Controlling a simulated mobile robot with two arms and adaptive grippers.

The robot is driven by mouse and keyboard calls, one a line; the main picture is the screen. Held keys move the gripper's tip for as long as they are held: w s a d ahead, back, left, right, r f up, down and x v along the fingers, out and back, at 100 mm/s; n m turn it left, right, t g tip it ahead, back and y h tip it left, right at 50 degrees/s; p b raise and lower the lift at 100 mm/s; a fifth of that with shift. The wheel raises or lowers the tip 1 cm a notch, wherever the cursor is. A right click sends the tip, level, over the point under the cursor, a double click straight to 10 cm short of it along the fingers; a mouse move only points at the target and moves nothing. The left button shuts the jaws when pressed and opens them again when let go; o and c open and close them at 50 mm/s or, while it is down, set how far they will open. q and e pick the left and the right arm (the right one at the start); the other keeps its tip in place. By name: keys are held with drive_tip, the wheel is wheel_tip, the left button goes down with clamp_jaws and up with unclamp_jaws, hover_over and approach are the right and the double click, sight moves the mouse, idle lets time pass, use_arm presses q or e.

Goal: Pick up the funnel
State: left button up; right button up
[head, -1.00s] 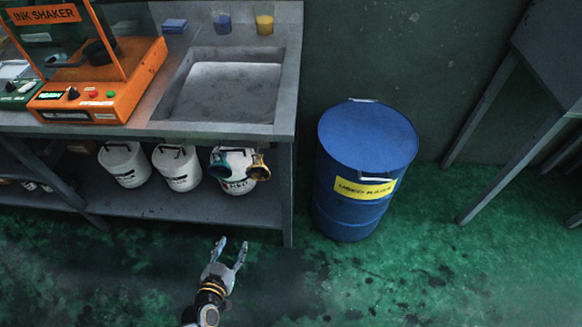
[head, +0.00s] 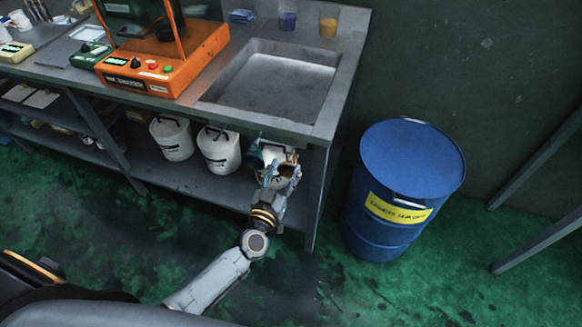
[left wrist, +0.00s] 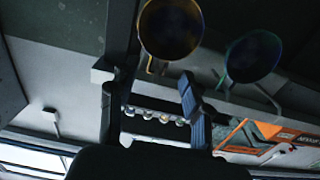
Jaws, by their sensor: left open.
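Two funnels hang at the front edge of the sink bench, before a white bucket. The teal funnel (head: 256,156) shows just left of my left gripper (head: 281,170) in the head view. The amber funnel is mostly hidden there behind the fingers. In the left wrist view, the amber-rimmed funnel (left wrist: 171,28) is beyond the fingertips of my left gripper (left wrist: 150,92), nearer the right finger. The teal funnel (left wrist: 254,56) is further right. My left gripper is open, with nothing seen between its fingers. I cannot tell whether it touches a funnel. My right gripper is not in view.
The bench (head: 325,120) with its sink (head: 275,82) overhangs a lower shelf holding white buckets (head: 219,150). A bench leg (head: 316,200) stands right of the gripper. A blue drum (head: 412,160) stands further right. The green floor in front is clear.

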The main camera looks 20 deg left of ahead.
use_arm(q)
drive_tip(key=w, duration=0.3)
drive_tip(key=w+b, duration=0.1)
drive_tip(key=w, duration=0.1)
drive_tip(key=shift+w+d+f, duration=0.1)
drive_tip(key=shift+d+f, duration=0.05)
drive_tip(key=shift+f, duration=0.2)
drive_tip(key=c, duration=1)
